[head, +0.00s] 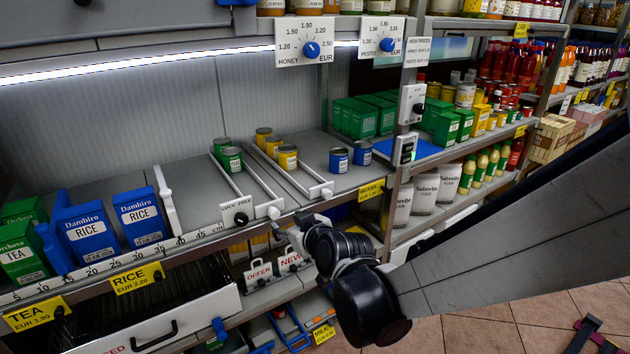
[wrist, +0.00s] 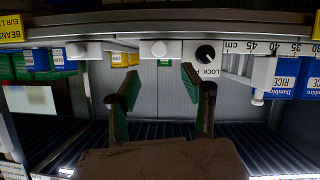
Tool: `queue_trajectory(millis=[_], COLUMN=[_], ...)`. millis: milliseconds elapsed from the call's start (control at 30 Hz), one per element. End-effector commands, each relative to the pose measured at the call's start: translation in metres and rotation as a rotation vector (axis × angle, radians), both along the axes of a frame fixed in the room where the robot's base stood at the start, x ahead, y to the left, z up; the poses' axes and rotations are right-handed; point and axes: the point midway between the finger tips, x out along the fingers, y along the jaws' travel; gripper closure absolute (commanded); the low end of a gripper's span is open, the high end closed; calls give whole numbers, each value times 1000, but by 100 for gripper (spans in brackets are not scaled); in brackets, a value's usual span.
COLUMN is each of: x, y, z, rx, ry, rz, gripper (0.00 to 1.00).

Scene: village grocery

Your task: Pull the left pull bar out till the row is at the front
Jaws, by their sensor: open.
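The left pull bar, with a white front knob (head: 268,210), runs back along the shelf by the green cans (head: 232,160), which stand well behind the front edge. The right pull bar (head: 320,191) runs beside the yellow cans (head: 287,157). In the upside-down wrist view, the left bar's white front (wrist: 160,48) shows between my fingertips and beyond them, and the right bar's front (wrist: 88,50) is to its left. My gripper (wrist: 160,80) is open and empty, with a gap to the bar. In the head view my gripper (head: 298,238) is just below and in front of the shelf edge.
A lock dial (head: 240,212) sits just left of the left bar. Blue cans (head: 339,160) stand at right, rice boxes (head: 139,215) at left. Below are OFFER and NEW signs (head: 258,270) and a white drawer (head: 160,325). The space before the shelf edge is open.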

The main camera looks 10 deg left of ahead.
Motion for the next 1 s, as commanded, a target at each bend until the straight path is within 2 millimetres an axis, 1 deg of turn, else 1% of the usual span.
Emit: queue_trajectory(millis=[33,300,500,700,1000], x=[8,45,66,76,77], y=[6,34,50,58,59], z=[-6,-25,-35,-40,-40], rx=[0,0,-2,-1,-1], ry=[0,0,0,1,0], rz=[1,0,-1,0,-1], gripper=[57,57,57,57,57])
